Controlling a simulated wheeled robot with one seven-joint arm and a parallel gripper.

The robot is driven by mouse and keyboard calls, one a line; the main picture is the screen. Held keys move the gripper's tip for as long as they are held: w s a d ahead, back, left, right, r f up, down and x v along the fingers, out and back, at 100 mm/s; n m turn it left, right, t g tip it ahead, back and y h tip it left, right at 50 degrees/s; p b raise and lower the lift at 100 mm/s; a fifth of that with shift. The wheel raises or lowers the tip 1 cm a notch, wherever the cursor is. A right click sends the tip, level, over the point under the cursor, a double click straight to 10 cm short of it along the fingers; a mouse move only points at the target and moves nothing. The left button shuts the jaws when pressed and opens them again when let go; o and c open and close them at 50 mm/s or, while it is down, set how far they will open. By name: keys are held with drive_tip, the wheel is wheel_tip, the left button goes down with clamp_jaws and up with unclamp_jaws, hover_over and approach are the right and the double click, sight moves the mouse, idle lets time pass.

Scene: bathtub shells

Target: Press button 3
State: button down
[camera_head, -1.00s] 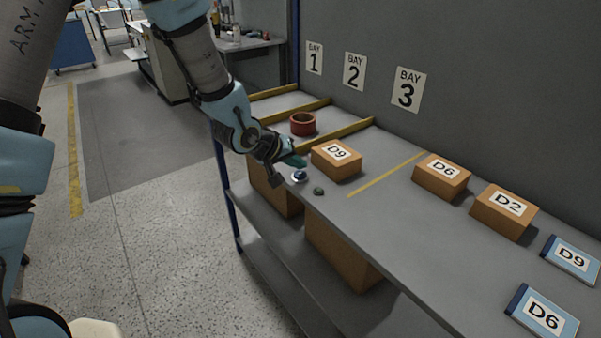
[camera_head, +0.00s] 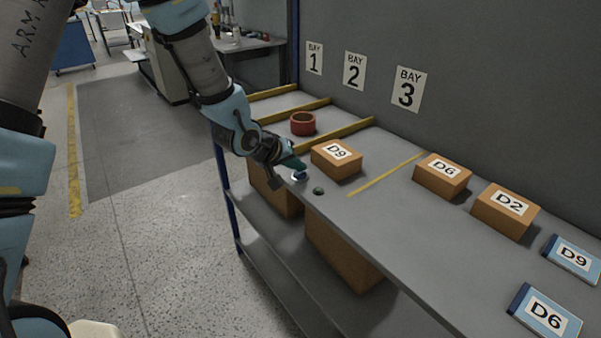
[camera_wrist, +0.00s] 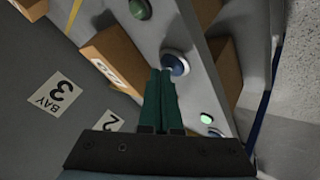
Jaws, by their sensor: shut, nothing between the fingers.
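My gripper (camera_head: 301,167) has green fingers, which are shut together and empty. It reaches down over the shelf's front edge. In the wrist view the fingertips (camera_wrist: 161,71) are right beside a round blue button (camera_wrist: 176,62) with a pale base; I cannot tell if they touch it. In the head view the fingers partly cover this blue button (camera_head: 299,177). A dark green button (camera_head: 319,190) sits to its right along the edge and also shows in the wrist view (camera_wrist: 140,9). No numbers are readable on the buttons.
A D9 box (camera_head: 337,160) stands close behind the buttons. D6 (camera_head: 442,177) and D2 (camera_head: 503,211) boxes stand to the right. Bay signs 1, 2 and 3 (camera_head: 407,90) hang on the wall.

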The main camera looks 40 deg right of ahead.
sight(298, 175)
drive_tip(key=shift+f, duration=0.2)
drive_tip(key=shift+r, duration=0.1)
drive_tip(key=shift+r+p, duration=0.45)
drive_tip(key=shift+r, duration=0.15)
wheel_tip(298, 175, up, 6)
drive_tip(key=p, duration=0.5)
idle(0.4)
idle(0.3)
